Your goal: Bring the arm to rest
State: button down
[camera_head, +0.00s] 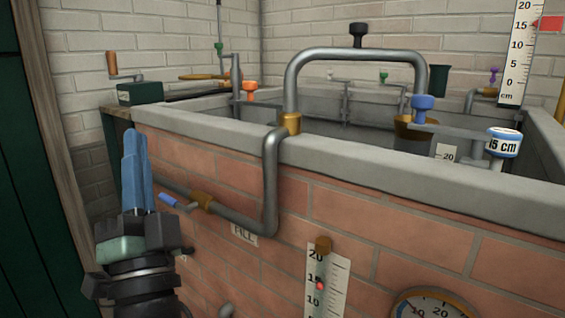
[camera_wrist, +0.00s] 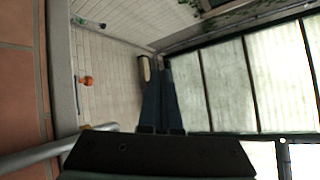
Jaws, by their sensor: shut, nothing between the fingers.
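My gripper (camera_head: 134,140) stands upright at the left of the head view, its two blue fingers pressed together with nothing between them. It is in front of the left end of the brick tank (camera_head: 370,225), apart from it as far as I can tell. In the wrist view my gripper (camera_wrist: 161,62) shows its dark blue fingers side by side, pointing up toward the wall and the roof panels.
A grey pipe (camera_head: 270,185) with a blue-handled valve (camera_head: 170,200) runs down the tank front, right of my gripper. A green box with a crank (camera_head: 140,93) sits behind. A dark green panel (camera_head: 22,180) and wooden post (camera_head: 55,120) stand at the left.

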jog(key=s+d+r+n+t+h+p, duration=0.1)
jog(key=s+d+r+n+h+p, duration=0.2)
jog(key=d+r, duration=0.45)
jog(key=s+d+r+n+h+p, duration=0.2)
jog(key=s+d+r+h+p, duration=0.25)
jog(key=r, duration=0.55)
jog(key=s+d+r+n+t+h+p, duration=0.1)
jog(key=s+d+r+n+h+p, duration=0.1)
jog(key=s+d+r+p, duration=0.5)
notch_tip(320, 180, up, 38)
jog(key=w+a+p, duration=0.2)
jog(key=p, duration=3)
jog(key=shift+w+f+p, duration=0.15)
jog(key=shift+w+p, duration=0.05)
jog(key=shift+p, duration=0.15)
dwell(0.4)
